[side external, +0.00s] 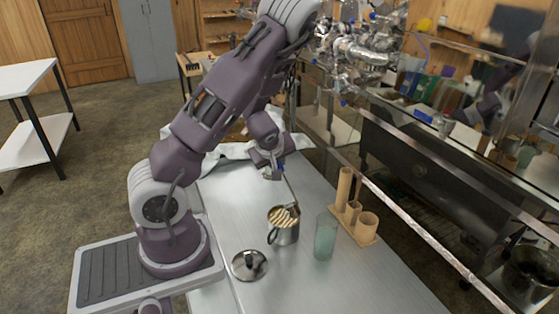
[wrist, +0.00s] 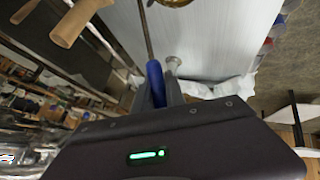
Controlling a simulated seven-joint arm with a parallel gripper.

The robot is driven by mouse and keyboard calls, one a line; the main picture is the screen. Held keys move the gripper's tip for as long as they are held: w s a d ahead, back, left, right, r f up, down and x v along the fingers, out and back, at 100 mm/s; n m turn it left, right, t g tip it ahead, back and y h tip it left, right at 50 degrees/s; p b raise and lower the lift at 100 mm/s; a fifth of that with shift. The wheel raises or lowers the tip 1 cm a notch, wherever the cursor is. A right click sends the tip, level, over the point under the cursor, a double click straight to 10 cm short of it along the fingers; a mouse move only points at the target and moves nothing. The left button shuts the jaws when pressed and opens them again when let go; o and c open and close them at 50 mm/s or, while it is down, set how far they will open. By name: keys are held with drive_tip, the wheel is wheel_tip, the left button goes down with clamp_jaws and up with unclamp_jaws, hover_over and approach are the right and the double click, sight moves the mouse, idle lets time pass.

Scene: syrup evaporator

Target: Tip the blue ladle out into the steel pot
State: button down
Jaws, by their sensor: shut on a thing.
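My gripper (side external: 274,172) is shut on the blue handle (wrist: 155,82) of the ladle, above the worktop. The ladle's thin metal shaft (wrist: 147,32) runs down from the gripper towards the steel pot (side external: 285,236). In the side view the ladle's lower end (side external: 292,209) is at the pot's mouth; I cannot tell whether it is inside or just above the rim. The pot stands upright, with a striped tan look inside its mouth. In the wrist view only a brassy edge of it (wrist: 174,2) shows at the top. The ladle bowl's contents are not visible.
A lid with a knob (side external: 249,265) lies in front of the pot. A greenish glass cylinder (side external: 325,238) stands right of it. A wooden stand with several upright tubes (side external: 366,226) is behind. A metal rail (side external: 430,235) edges the right side.

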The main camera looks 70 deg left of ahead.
drive_tip(key=s+a+f+n+t+h, duration=0.2)
drive_tip(key=a+f+t+h, duration=0.1)
drive_tip(key=a+f+h, duration=0.2)
drive_tip(key=shift+s+a+f+n+h, duration=0.2)
drive_tip(key=shift+a+f+n+h, duration=0.15)
drive_tip(key=shift+f+h, duration=1.55)
drive_tip(key=shift+f+y, duration=0.4)
drive_tip(key=shift+f, duration=0.1)
idle(2.6)
drive_tip(key=w+d+r+m+g+y, duration=0.2)
drive_tip(key=d+r+y, duration=0.4)
drive_tip(key=r+y, duration=0.1)
drive_tip(key=w+d+r+m+g+y, duration=0.2)
drive_tip(key=w+d+r+m+y, duration=0.1)
drive_tip(key=d+r+y, duration=0.3)
drive_tip(key=shift+w+d+r+y, duration=0.15)
drive_tip(key=shift+d+r+y, duration=0.35)
drive_tip(key=shift+r, duration=0.6)
